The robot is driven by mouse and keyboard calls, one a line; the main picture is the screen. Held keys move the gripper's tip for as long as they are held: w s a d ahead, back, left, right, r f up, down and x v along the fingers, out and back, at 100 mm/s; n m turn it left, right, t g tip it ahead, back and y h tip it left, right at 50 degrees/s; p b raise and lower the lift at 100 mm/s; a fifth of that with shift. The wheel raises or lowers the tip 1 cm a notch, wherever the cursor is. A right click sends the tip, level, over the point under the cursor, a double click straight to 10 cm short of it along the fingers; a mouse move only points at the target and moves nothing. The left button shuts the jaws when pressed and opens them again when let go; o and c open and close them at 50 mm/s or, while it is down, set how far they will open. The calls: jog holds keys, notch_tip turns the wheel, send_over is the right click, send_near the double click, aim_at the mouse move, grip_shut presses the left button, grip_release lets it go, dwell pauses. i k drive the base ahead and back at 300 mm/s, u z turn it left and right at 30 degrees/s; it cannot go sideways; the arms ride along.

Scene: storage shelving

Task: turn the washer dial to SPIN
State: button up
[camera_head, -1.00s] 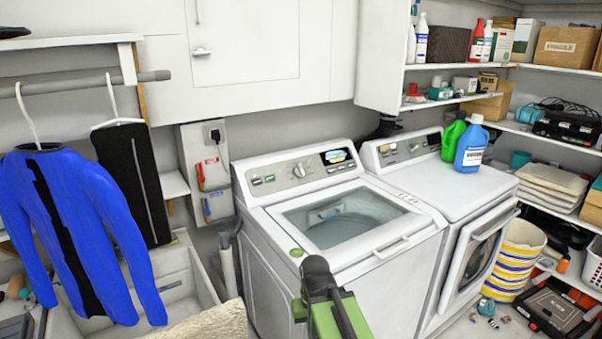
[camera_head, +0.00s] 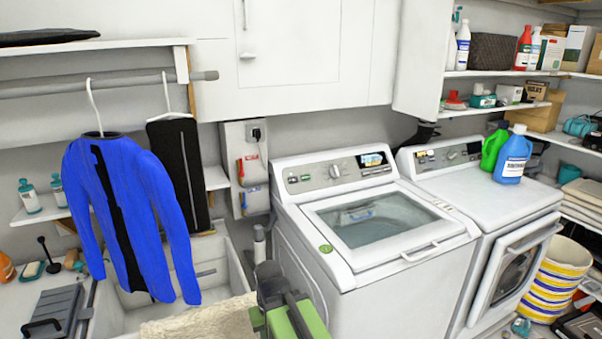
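The white top-load washer (camera_head: 385,275) stands in the middle, with a glass lid that looks closed. Its dial (camera_head: 334,171) is a round grey knob on the grey control panel (camera_head: 306,180) at the back. The dial's marks are too small to read, so I cannot tell its setting. My gripper (camera_head: 280,308), dark and green, shows at the bottom edge in front of the washer's lower left side. It is well below the dial and apart from it. I cannot make out its fingers or anything held.
A front-load dryer (camera_head: 430,185) stands right of the washer, with green (camera_head: 494,148) and blue (camera_head: 512,158) bottles on top. A blue jacket (camera_head: 128,215) hangs at left above a sink (camera_head: 226,270). A wall cabinet (camera_head: 295,60) is above the washer.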

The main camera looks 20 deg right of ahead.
aim_at(334, 172)
jog(key=u, duration=0.85)
jog(key=k, duration=0.1)
jog(key=u, duration=2.1)
jog(key=k, duration=2.5)
jog(key=z, duration=1.6)
jog(key=i, duration=1.05)
jog(key=u, duration=0.05)
